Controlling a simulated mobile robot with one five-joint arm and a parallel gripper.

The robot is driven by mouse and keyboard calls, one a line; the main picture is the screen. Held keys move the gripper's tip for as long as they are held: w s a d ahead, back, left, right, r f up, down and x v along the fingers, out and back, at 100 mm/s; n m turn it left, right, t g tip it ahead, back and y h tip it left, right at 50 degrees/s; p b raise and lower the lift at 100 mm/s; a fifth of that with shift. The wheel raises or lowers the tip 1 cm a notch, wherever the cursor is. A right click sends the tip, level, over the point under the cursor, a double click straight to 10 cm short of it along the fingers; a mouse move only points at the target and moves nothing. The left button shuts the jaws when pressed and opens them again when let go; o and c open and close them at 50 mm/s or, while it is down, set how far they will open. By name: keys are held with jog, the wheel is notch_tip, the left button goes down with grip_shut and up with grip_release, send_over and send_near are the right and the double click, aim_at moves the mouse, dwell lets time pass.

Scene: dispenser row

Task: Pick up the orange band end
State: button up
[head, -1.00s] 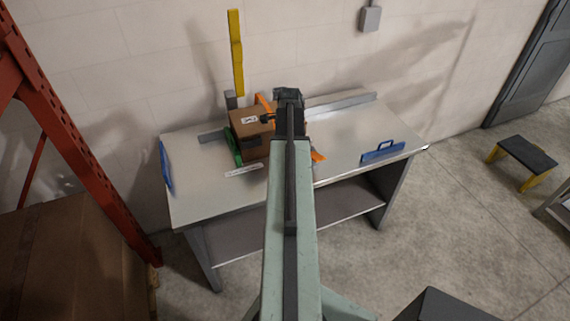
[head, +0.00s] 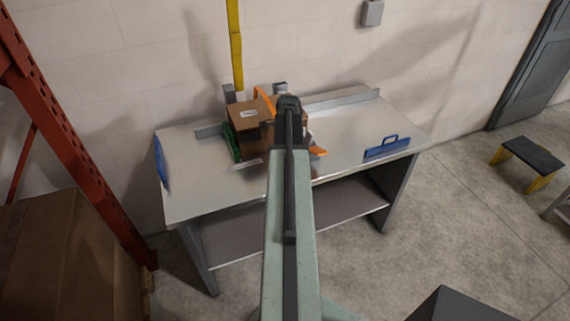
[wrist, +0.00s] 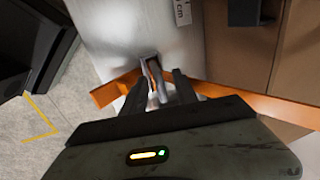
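An orange band shows in the head view as a strip at the box (head: 263,102) and as a loose end (head: 318,152) near the table's front edge. My gripper (wrist: 157,78) is above the table, and its two dark fingers stand apart. In the wrist view the orange band (wrist: 225,97) runs across behind the fingers, with its end (wrist: 108,92) to the left. A small pale, orange-edged piece shows between the fingers; I cannot tell whether they touch it. In the head view my arm hides the fingers.
A brown cardboard box (head: 249,115) stands on the metal table (head: 350,122), with a green piece (head: 231,143) at its left. A yellow post (head: 236,45) rises behind it. A blue handled tool (head: 387,148) lies at the right. The table between is clear.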

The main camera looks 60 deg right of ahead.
grip_shut()
jog(key=shift+r, duration=0.1)
notch_tip(320, 180, up, 10)
jog(key=p, duration=1)
jog(key=shift+f+b, duration=0.35)
jog(key=shift+f, duration=0.1)
jog(key=shift+r, duration=0.1)
